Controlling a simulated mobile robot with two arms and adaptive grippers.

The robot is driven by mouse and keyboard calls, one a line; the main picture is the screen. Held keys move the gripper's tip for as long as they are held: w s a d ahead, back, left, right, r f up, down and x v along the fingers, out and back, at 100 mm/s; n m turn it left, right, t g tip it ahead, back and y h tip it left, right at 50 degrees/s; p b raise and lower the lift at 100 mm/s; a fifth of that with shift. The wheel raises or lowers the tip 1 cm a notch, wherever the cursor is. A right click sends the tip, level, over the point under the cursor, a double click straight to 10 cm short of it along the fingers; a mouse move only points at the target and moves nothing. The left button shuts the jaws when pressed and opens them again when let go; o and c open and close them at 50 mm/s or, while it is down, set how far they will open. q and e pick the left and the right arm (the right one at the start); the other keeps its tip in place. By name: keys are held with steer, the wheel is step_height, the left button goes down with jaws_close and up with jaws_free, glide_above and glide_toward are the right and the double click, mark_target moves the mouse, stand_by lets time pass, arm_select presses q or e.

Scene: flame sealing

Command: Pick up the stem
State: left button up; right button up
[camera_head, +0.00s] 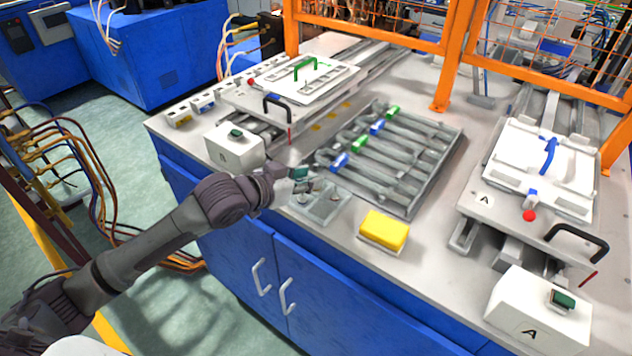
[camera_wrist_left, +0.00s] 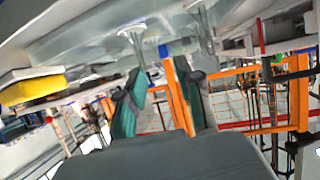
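Small clear glass stems stand on a glass-like holder (camera_head: 322,208) at the table's front edge. In the left wrist view, which is tilted and upside down, one stem (camera_wrist_left: 137,42) is close to the fingertips and another stem (camera_wrist_left: 203,28) is farther right. My left gripper (camera_head: 302,180) is over the holder, its arm reaching in from the left. In the wrist view its two green-grey fingers (camera_wrist_left: 160,95) are spread apart, with nothing clearly held between them. The gripper partly hides the stems in the head view. My right gripper is not in view.
A yellow block (camera_head: 384,230) lies right of the holder. Behind is a grey rack (camera_head: 425,195) of bars with blue and green clips. A white box (camera_head: 234,146) is left of the gripper; another box (camera_head: 538,308) is front right. An orange fence (camera_head: 440,85) stands behind.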

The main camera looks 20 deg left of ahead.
arm_select(q)
steer(key=x, duration=0.3)
steer(key=shift+w+f, duration=0.2)
steer(key=shift+f, duration=0.05)
steer(key=shift+c, duration=0.2)
jaws_close()
steer(key=shift+r, duration=0.1)
